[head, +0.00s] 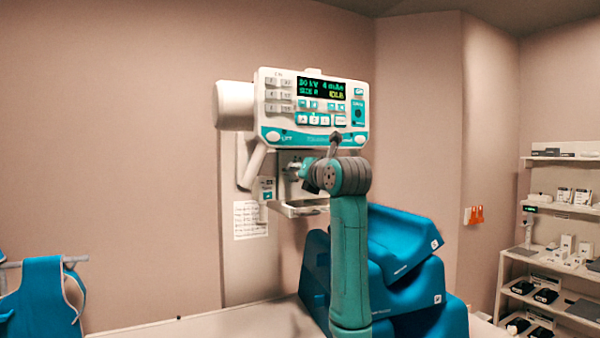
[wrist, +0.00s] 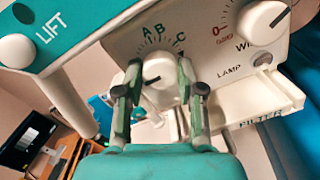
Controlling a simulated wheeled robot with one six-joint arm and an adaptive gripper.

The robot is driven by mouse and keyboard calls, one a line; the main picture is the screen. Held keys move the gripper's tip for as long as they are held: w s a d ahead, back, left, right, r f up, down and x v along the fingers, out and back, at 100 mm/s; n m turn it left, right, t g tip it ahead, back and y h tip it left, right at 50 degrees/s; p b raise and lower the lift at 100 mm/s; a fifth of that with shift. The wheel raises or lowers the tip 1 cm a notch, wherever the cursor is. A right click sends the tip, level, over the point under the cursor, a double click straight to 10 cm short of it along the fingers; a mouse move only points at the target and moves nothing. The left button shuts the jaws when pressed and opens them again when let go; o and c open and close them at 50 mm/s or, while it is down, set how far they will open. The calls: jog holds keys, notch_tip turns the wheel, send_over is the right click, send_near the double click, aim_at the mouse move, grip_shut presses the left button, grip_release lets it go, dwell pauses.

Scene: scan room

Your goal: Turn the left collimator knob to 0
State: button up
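The left collimator knob (wrist: 160,82) is round and white with a dark pointer line, which points to the left in the wrist view. The letters A, B and C are printed in an arc above it. No 0 shows beside this knob; my left finger hides part of its surround. My gripper (wrist: 159,70) has one finger on each side of the knob, with space between the fingertips. I cannot tell whether the fingers touch it. In the head view my arm (head: 350,240) reaches up to the collimator (head: 295,190) and hides most of its front.
A second white knob (wrist: 263,20) with a 0 at its left sits at the upper right. A FILTER ledge (wrist: 265,100) juts out below it. The control panel (head: 315,105) is just above the collimator. Blue padded supports (head: 405,260) stand right of my arm.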

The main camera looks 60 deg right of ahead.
jog(key=o, duration=0.4)
jog(key=shift+o, duration=0.2)
jog(key=v, duration=1.2)
jog(key=shift+w, duration=0.1)
